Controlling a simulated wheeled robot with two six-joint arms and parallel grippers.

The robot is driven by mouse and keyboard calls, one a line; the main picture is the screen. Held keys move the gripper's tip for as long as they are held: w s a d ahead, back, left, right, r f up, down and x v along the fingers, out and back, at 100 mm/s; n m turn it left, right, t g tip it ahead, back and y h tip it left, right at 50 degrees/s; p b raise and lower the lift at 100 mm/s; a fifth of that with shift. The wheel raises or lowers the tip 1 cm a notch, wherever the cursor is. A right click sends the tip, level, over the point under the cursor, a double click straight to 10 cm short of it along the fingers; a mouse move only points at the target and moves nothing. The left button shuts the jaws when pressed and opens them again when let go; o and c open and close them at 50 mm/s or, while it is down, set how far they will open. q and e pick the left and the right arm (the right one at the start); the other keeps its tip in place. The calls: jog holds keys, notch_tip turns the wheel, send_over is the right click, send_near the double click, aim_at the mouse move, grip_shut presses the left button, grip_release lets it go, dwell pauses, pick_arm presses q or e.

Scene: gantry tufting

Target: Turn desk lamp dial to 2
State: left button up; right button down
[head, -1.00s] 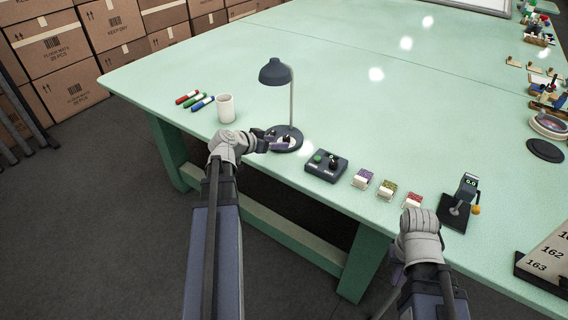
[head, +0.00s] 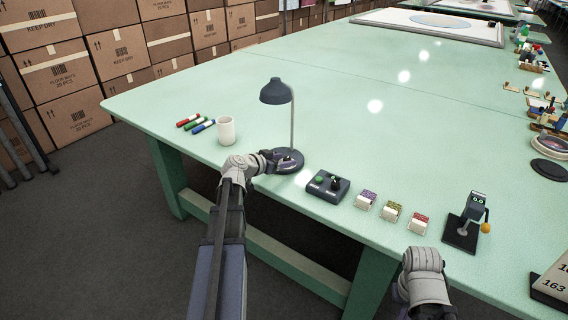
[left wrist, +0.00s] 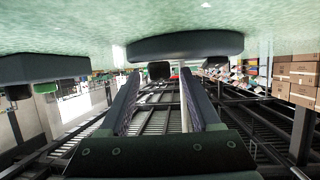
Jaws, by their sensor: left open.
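The dark grey desk lamp (head: 275,92) stands near the table's front edge, on a round base (head: 290,160). My left gripper (head: 272,161) is at the front left of that base and partly covers it. In the left wrist view the lamp base (left wrist: 185,44) is a dark disc at the top, under the pale green surface. A small dark knob-like part (left wrist: 159,70) shows between the tips of my open left fingers (left wrist: 162,82); I cannot tell whether they touch it. The dial's numbers cannot be read. Of my right arm only the wrist shows; its fingers are not visible.
A white mug (head: 226,130) and several markers (head: 195,123) lie left of the lamp. A control box (head: 327,187) with a green button and a knob stands close to its right.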

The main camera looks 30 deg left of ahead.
pick_arm(q)
jog(key=shift+w+f, duration=0.1)
jog(key=shift+w, duration=0.1)
jog(key=shift+d, duration=0.1)
grip_shut()
dwell(0.4)
